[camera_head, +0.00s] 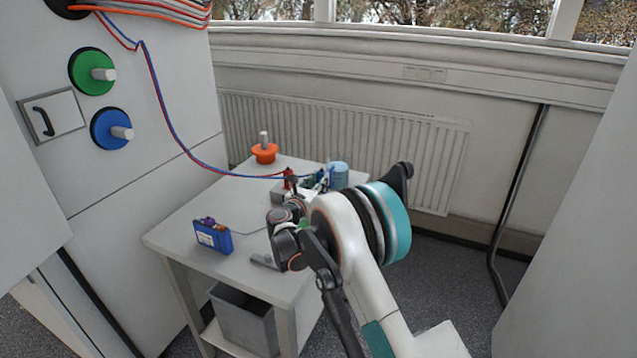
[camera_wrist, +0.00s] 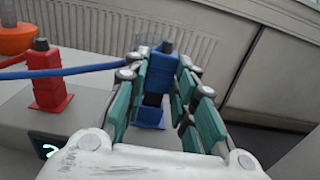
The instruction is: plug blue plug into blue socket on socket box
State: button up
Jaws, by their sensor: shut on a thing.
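The blue plug (camera_wrist: 160,75) is between the teal finger pads of my gripper (camera_wrist: 162,65), which is shut on it. The plug stands roughly upright, and its blue cable (camera_wrist: 70,70) runs off to the left. Below it is a dark gap and the blue socket (camera_wrist: 150,117); the fingers partly hide this, so I cannot tell whether plug and socket touch. A red plug (camera_wrist: 45,65) stands upright in its red socket (camera_wrist: 50,98) on the grey socket box (camera_wrist: 90,118). In the head view, the socket box (camera_head: 278,196) is at the table's back right, partly behind my arm.
The white table (camera_head: 185,225) carries a blue box (camera_head: 213,236) at the front left and an orange knob-like piece (camera_head: 264,153) at the back. A light-blue cylinder (camera_head: 338,174) stands behind my arm. Red and blue cables (camera_head: 165,115) hang from the wall cabinet (camera_head: 150,60).

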jog(key=shift+s+f+b, duration=0.1)
jog(key=shift+f+b, duration=0.6)
jog(key=shift+f, duration=0.6)
dwell(2.1)
